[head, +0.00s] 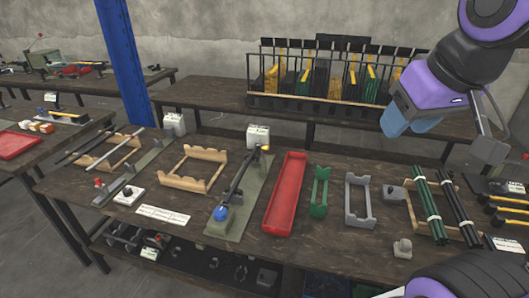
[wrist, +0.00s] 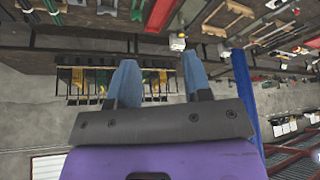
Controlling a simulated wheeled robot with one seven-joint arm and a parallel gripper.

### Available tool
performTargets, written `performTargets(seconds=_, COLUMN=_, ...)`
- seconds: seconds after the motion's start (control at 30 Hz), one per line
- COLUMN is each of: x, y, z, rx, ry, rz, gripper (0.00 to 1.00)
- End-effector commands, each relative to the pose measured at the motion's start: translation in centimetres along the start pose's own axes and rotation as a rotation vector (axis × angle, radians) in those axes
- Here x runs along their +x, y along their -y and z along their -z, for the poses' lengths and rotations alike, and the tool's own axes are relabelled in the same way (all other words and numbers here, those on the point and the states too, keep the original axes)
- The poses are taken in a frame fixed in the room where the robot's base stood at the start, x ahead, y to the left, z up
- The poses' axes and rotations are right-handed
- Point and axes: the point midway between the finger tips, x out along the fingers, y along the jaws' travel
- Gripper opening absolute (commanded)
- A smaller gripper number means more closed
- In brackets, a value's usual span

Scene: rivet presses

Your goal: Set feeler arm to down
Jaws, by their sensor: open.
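A device with a long dark arm (head: 240,175) stands on a grey-green base plate (head: 252,196) in the middle of the bench in the head view. The arm has a blue ball at its near end and a yellow tip at its far end; it looks slanted, with the far end higher. I take it for the feeler arm, but cannot read its label. My gripper (head: 410,122) hangs above the bench at the upper right, well away from the device. In the wrist view my gripper (wrist: 160,80) has its two blue fingers apart, with nothing between them.
A red tray (head: 286,193), a green holder (head: 319,192) and a grey holder (head: 359,201) stand right of the device. A wooden frame (head: 193,170) stands left. Dark rods (head: 428,205) lie at the right. A rack (head: 335,100) stands on the back bench.

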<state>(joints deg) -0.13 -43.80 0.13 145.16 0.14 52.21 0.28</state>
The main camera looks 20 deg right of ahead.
Motion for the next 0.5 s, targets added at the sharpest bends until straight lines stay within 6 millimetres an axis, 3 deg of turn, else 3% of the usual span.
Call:
performTargets(seconds=0.27, x=0.7, y=0.7, z=1.6, rx=0.053, ry=0.046, rz=0.026, gripper=0.48)
performTargets(seconds=0.5, x=3.5, y=2.5, z=6.2, rx=0.219, ry=0.173, rz=0.106, gripper=0.48)
